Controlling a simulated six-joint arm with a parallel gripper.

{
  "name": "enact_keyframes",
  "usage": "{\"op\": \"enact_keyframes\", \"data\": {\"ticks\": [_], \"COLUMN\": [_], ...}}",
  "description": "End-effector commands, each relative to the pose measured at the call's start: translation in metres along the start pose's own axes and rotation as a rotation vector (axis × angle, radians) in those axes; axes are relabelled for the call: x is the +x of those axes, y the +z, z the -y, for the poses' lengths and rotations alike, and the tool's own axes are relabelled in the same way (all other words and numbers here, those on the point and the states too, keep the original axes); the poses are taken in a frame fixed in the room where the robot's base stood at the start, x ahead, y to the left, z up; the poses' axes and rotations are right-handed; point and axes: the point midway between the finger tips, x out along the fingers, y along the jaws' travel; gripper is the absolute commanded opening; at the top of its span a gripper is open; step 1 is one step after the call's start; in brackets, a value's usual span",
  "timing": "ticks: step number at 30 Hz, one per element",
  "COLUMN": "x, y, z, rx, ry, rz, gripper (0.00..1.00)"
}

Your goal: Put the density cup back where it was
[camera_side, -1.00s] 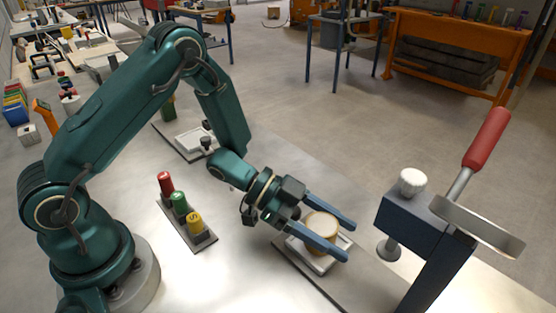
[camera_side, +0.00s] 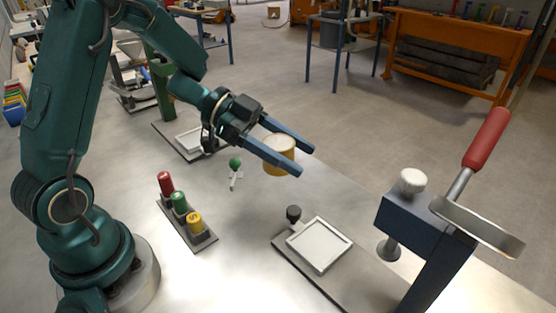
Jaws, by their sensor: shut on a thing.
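The density cup (camera_side: 279,163) is a short tan cylinder with a pale top. My gripper (camera_side: 306,160) is shut on it, one blue finger on each side. The cup is held up in the air near the middle of the side view, above the pale bench. The near finger hides part of its lower left side. A white square tray (camera_side: 347,248) on a grey plate is empty below and to the right of the cup. A second white tray (camera_side: 186,142) on a dark-edged plate lies behind my wrist, partly hidden by my arm.
A rack with red, green and yellow knobs (camera_side: 180,203) stands left of centre. A small green-knobbed tool (camera_side: 235,165) lies on the bench left of the cup. A black knob (camera_side: 293,213) stands at the empty tray's corner. A blue post with a red-handled lever (camera_side: 487,138) rises at right.

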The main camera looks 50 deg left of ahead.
Motion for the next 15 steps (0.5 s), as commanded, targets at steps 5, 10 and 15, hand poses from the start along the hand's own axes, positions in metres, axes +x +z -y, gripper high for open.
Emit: {"op": "enact_keyframes", "data": {"ticks": [5, 10, 15], "x": [-0.015, -0.035, -0.059], "y": [-0.016, -0.047, -0.070], "z": [0.005, 0.003, 0.001], "rx": [0.006, -0.007, -0.067], "ry": [-0.004, -0.050, -0.188], "rz": [0.000, 0.000, -0.001], "gripper": [0.00, 0.00, 0.00]}}
